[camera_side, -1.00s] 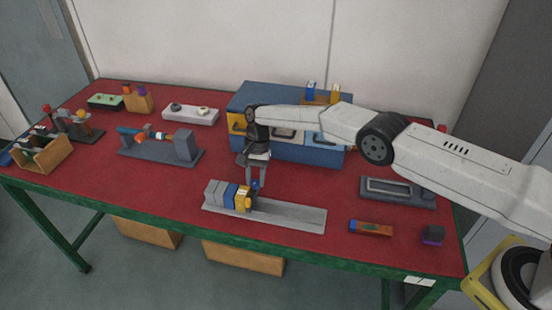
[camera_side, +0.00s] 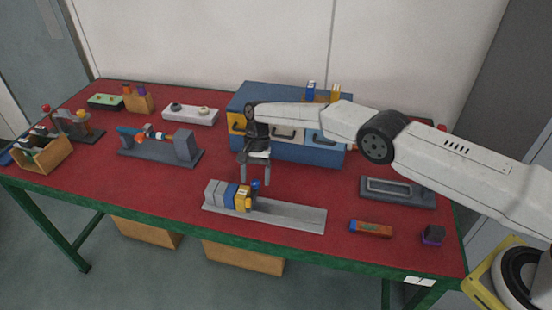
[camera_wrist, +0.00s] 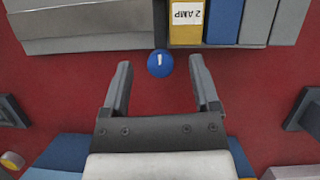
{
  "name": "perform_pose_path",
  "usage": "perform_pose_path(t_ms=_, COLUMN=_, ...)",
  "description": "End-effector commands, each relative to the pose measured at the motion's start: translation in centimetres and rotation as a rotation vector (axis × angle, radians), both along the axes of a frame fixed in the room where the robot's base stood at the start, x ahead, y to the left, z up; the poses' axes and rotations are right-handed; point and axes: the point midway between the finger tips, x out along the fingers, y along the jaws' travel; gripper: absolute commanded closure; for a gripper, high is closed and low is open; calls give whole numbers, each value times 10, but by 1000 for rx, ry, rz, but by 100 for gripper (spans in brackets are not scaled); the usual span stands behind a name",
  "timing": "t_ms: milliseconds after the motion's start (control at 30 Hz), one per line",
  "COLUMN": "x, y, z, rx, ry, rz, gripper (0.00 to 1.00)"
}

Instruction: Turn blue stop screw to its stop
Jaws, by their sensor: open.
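The blue stop screw (camera_side: 255,184) shows as a round blue knob with a white mark in the wrist view (camera_wrist: 160,63). It sits beside the yellow block (camera_side: 243,198) on the grey rail (camera_side: 290,215). In the wrist view the yellow block (camera_wrist: 187,22) carries a "2 AMP" label. My gripper (camera_side: 254,182) is open and points down at the rail. In the wrist view its two fingers (camera_wrist: 160,78) stand apart, one on each side of the blue screw, with clear gaps. Nothing is held.
Blue and grey blocks (camera_side: 222,192) stand left of the yellow block on the rail. A blue drawer cabinet (camera_side: 320,150) stands behind my gripper. A grey fixture (camera_side: 398,198) and an orange-brown piece (camera_side: 371,229) lie to the right. Red tabletop is free in front.

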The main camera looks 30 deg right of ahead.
Motion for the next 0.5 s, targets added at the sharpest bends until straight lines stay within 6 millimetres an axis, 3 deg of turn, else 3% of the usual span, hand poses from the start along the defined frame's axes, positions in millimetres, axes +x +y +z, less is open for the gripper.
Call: perform_pose_path(t_ms=500, x=0, y=0, z=45, rx=1, ry=-2, rz=0, gripper=22)
